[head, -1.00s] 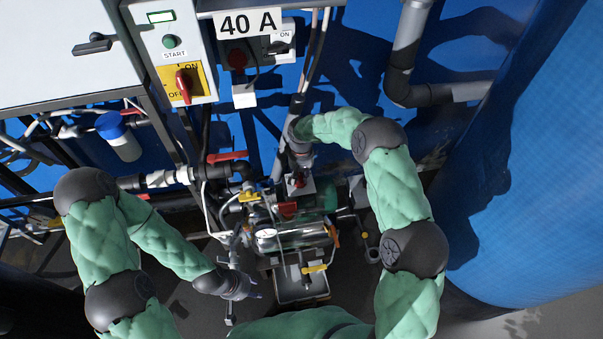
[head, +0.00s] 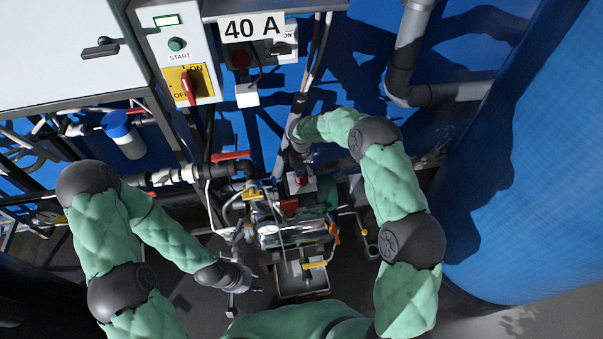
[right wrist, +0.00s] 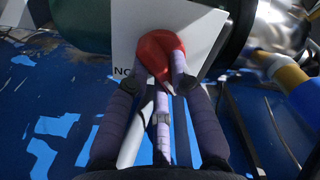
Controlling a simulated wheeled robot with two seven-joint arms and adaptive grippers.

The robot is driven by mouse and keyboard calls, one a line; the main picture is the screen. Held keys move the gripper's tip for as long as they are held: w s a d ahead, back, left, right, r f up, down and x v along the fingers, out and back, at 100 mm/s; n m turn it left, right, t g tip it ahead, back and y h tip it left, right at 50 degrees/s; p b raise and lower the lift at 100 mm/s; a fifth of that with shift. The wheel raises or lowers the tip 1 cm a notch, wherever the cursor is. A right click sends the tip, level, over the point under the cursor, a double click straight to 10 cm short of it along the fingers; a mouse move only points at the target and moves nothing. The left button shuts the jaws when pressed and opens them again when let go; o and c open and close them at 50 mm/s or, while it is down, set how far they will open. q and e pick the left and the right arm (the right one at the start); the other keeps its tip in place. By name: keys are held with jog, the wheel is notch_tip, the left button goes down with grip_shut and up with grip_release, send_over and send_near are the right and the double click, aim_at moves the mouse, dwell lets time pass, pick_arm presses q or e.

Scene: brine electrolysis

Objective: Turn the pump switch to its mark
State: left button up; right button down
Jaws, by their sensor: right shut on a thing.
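The pump switch is a red knob (right wrist: 158,52) on a white plate (right wrist: 198,28) in the right wrist view. Lettering shows at the plate's lower left edge, partly hidden by a finger. My right gripper (right wrist: 161,76) is shut on the red knob, one finger on each side, and the knob points down in that view, slightly right.
A control box with a red rotary switch (head: 189,87) and a 40 A sign (head: 252,27) are on the wall above. A red-handled valve (head: 230,156) and pipes lie left of the pump. A large blue tank (head: 530,170) stands at the right.

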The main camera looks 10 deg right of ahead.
dwell(0.5)
jog(key=c, duration=1.1)
grip_release()
jog(key=shift+r, duration=0.1)
notch_tip(320, 180, up, 12)
